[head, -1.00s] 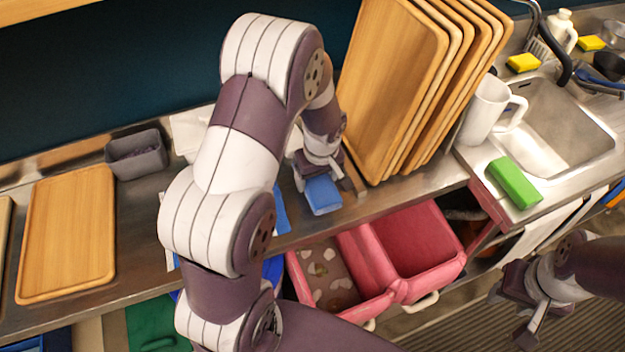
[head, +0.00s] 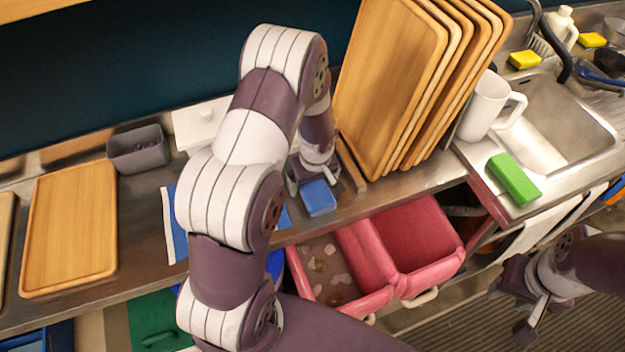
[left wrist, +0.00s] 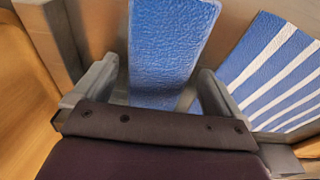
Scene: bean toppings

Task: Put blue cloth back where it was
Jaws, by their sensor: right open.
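The blue cloth (head: 319,198) lies on the metal counter near its front edge, in front of the wooden boards, as a small folded rectangle. In the left wrist view the blue cloth (left wrist: 172,45) lies between the spread fingers of my left gripper (left wrist: 158,82), with small gaps at both sides, so the gripper looks open. A blue-and-white striped cloth (left wrist: 275,70) lies to the right there; my arm partly hides it in the head view (head: 172,228). My right gripper (head: 520,295) is open and empty at lower right.
Upright wooden boards (head: 385,85) stand close behind the gripper. Pink bins (head: 375,262) sit below the counter edge. A white mug (head: 487,105), green sponge (head: 514,180) and sink (head: 560,130) are at right. A grey container (head: 138,150) and flat board (head: 68,230) are at left.

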